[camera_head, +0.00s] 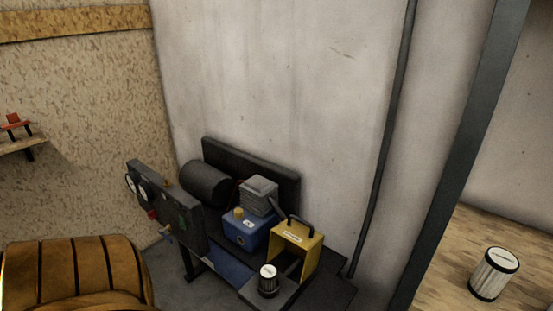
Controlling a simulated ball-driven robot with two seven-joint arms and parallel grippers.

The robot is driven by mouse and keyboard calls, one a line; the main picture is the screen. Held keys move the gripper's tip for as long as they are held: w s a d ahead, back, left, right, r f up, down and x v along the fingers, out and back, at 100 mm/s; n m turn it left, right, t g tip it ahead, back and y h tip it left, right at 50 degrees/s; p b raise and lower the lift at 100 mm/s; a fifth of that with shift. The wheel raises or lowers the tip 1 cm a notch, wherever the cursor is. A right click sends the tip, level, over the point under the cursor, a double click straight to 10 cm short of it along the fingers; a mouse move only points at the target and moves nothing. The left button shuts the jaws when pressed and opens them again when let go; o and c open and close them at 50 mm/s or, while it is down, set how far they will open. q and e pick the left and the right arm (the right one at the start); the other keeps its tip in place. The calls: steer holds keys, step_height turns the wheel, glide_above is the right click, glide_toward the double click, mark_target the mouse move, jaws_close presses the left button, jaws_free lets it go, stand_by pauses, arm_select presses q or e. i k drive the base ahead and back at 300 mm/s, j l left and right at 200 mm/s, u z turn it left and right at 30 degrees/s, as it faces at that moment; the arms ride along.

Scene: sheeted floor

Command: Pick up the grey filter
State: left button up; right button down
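A pleated grey-white filter (493,275) with a black rim and a white labelled top stands upright on a wooden surface at the lower right. A smaller filter (268,281) with a white top and a dark lower part sits on the front corner of the dark machine at the bottom centre. Both look greyish, and I cannot tell for certain which one is the grey filter. Neither of my grippers is in view, and nothing is seen touching either filter.
The dark machine (190,221) carries a blue unit (242,232) and a yellow box (297,245) with a black handle. A dark post (470,140) stands between machine and wooden surface (450,247). A ribbed yellow-brown object (75,270) fills the lower left.

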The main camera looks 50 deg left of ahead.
mark_target(268, 272)
steer(key=u, duration=1.6)
